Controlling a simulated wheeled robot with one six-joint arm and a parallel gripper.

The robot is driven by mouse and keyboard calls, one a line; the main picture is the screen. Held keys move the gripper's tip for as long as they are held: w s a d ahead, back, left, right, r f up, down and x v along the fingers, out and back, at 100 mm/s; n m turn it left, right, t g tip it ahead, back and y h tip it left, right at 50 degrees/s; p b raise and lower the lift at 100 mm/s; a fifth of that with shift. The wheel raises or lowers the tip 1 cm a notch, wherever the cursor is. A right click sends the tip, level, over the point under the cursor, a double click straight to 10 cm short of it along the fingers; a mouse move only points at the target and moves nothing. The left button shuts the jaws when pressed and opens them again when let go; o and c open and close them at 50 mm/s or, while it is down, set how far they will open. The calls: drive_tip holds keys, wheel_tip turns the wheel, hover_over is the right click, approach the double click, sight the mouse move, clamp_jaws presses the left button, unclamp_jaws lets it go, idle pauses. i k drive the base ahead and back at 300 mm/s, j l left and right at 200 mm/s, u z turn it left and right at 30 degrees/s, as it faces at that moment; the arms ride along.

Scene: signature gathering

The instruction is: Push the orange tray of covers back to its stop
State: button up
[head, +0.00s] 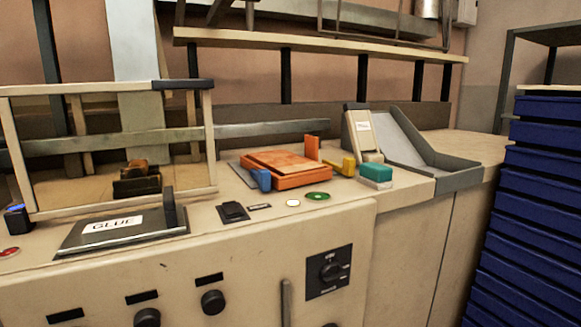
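The orange tray (302,180) sits on the machine's cream top, right of the middle of the view. A flat orange-brown slab, perhaps the covers (284,160), lies on it. A blue block (261,180) is at the tray's front left corner, and a yellow piece (342,166) is at its right. An upright orange plate (312,147) stands at its back right. A grey plate shows at the tray's left edge. I cannot tell where the stop is. My gripper is not in view.
A framed guard (107,89) and a panel marked GLUE (112,230) are at the left. A green button (317,196) is in front of the tray. A teal block (376,171) and grey chute (425,150) are at the right. Blue crates (532,215) stand far right.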

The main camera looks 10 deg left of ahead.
sight(288, 169)
drive_tip(key=i+j, duration=0.15)
drive_tip(key=j, duration=0.3)
drive_tip(key=i+j+z, duration=0.15)
drive_tip(key=j, duration=0.75)
drive_tip(key=i+j+z, duration=0.15)
drive_tip(key=j, duration=0.35)
